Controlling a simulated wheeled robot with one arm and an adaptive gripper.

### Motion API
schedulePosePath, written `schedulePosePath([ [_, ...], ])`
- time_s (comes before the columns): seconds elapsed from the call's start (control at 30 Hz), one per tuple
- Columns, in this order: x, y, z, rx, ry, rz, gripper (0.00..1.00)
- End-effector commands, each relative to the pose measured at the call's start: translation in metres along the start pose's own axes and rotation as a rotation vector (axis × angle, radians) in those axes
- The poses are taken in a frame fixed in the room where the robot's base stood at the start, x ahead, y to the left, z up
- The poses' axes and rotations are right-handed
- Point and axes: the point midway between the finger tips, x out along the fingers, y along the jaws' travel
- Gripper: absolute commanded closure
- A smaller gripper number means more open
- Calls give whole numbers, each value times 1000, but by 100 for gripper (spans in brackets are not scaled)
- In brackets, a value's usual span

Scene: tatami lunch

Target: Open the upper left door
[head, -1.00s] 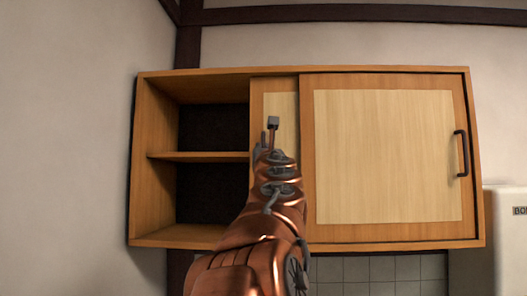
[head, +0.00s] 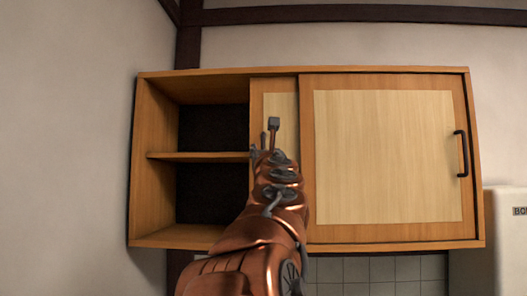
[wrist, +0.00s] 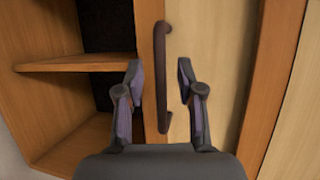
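The upper left door (head: 281,106) of the wall cabinet is slid to the right, mostly behind the right door (head: 388,155). Only a narrow strip of it shows, and the left part of the cabinet stands open. In the wrist view, the left door's pale panel (wrist: 207,50) and its dark vertical handle (wrist: 162,75) show. My gripper (head: 268,130) is in front of that strip. Its two fingers are apart in the wrist view (wrist: 159,72), one on each side of the handle. I see no finger touching the handle. The handle is hidden by my arm in the head view.
The open left side shows an empty shelf (head: 200,156) and a dark back. The right door has its own dark handle (head: 461,153) at its right edge. A white appliance (head: 507,235) stands at lower right. A plain wall is at left.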

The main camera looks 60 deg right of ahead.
Motion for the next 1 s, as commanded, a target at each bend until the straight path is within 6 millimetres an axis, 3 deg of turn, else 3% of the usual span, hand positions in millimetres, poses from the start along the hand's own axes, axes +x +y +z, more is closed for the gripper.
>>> schedulePosePath([
  [0.8, -89, -2, 0, -2, -1, -6, 63],
  [1.0, -102, -2, -1, -1, 1, -6, 63],
])
